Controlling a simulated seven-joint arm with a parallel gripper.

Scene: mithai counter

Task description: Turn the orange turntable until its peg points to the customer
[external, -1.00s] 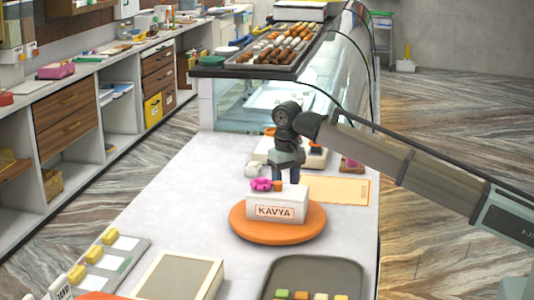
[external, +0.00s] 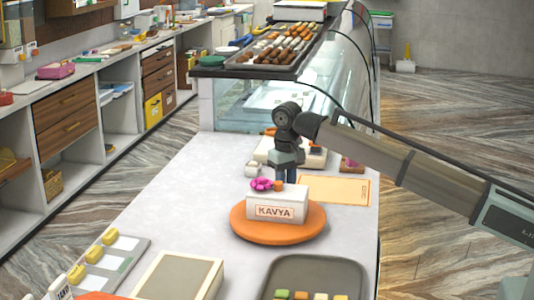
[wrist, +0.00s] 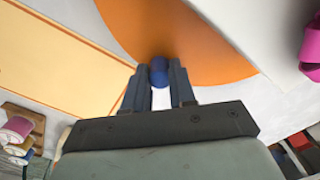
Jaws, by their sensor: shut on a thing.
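The orange turntable (external: 243,228) lies on the white counter and carries a white box (external: 298,203) labelled KAVYA, its label towards the external camera. My gripper (external: 286,180) points down behind the box, at the turntable's far side. In the wrist view my gripper (wrist: 159,84) has its two dark fingers on either side of the blue peg (wrist: 158,68), shut on it, at the edge of the turntable (wrist: 165,30). The peg is hidden behind the box in the external view.
A pink bow (external: 261,184) and a small orange piece (external: 278,186) show at the box top. A yellow-orange sheet (external: 340,190) lies right of my gripper. A dark tray (external: 350,270) and a pale framed board (external: 180,278) stand in front. The counter left of the turntable is clear.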

